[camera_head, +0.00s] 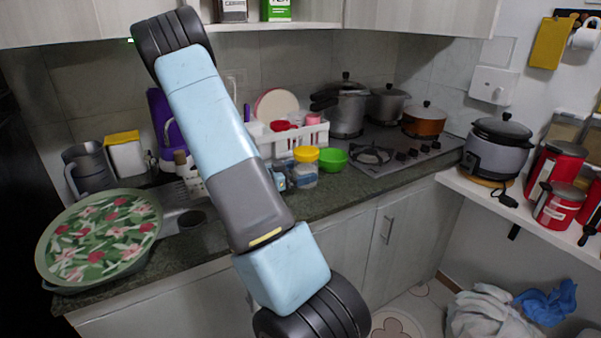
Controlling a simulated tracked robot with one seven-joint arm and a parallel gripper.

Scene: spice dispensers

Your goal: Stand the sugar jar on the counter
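My arm crosses the view from upper left to bottom centre, and my gripper is not in view. No jar can be read for certain as the sugar jar. On the upper shelf (300,27) stand a dark canister with a pale label (232,10) and a green canister (277,10), both cut off by the top edge. A clear jar with a yellow lid (305,167) stands upright on the dark counter (345,192), just right of my arm. My arm hides part of the counter.
A floral tray (100,235) lies on the counter's left end. A white dish rack (295,139), green bowl (333,159) and stove with pots (375,155) stand behind. Red canisters (555,170) and a rice cooker (497,150) occupy the right shelf. A narrow counter strip in front is clear.

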